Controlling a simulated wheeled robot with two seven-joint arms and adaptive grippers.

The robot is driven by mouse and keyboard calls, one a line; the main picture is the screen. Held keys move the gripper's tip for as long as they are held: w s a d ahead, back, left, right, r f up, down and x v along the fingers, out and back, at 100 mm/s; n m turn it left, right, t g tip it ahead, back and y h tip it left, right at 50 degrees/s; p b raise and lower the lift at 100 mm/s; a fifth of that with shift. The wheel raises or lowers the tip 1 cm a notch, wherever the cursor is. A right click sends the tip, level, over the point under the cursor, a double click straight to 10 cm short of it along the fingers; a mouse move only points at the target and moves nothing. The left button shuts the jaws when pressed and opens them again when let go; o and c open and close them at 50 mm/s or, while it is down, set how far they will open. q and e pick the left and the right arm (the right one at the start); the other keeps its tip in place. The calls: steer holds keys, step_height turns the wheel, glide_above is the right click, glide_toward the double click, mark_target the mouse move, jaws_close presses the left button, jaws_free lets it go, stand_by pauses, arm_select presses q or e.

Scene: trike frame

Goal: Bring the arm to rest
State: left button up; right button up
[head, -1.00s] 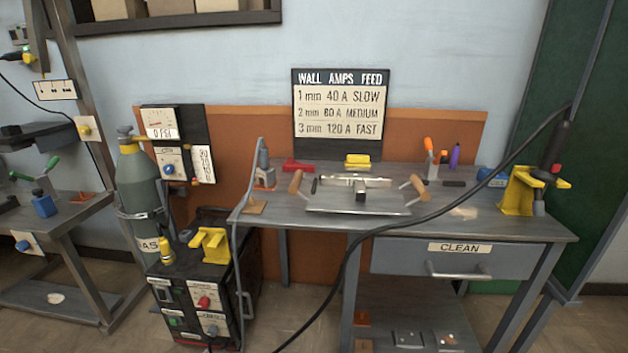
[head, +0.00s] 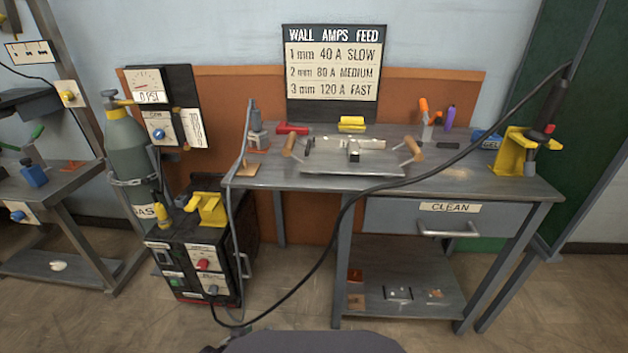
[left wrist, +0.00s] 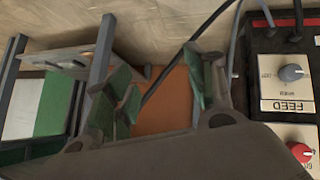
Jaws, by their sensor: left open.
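My left gripper (left wrist: 158,88) shows in the left wrist view as two green-padded fingers held well apart, with nothing between them. Beyond the fingers are the floor, the shelf legs and an orange panel. In the head view only a small part of my left gripper (head: 236,334) shows at the bottom edge, low in front of the black welder (head: 180,262). A dark rounded part of my own arm is beside it. My right gripper is not in view.
The grey workbench (head: 265,178) holds a metal tray (head: 330,170) with wooden handles. A yellow torch stand (head: 510,155) is at its right. A black cable (head: 335,222) hangs from it to the welder. A gas cylinder (head: 125,150) stands left. The floor in front is clear.

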arm_select(q)
steer(key=s+a+r+m+g+y, duration=0.1)
steer(key=s+a+r+g, duration=0.1)
steer(key=s+r, duration=0.5)
steer(key=s+a+r+m+g+y, duration=0.1)
steer(key=s+a+r+g+y, duration=0.1)
steer(key=s+r, duration=0.5)
step_height(320, 180, up, 2)
steer(key=shift+s+a+r+g+p, duration=0.15)
steer(key=shift+s+a+g+p, duration=0.15)
steer(key=shift+g+p, duration=0.15)
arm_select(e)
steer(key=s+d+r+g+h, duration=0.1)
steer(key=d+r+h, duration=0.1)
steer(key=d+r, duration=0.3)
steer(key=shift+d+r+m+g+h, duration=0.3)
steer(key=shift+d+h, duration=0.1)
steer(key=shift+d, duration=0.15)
arm_select(q)
steer(key=shift+w+d+f+p, duration=0.1)
steer(key=shift+w+f+p, duration=0.25)
steer(key=shift+p, duration=0.8)
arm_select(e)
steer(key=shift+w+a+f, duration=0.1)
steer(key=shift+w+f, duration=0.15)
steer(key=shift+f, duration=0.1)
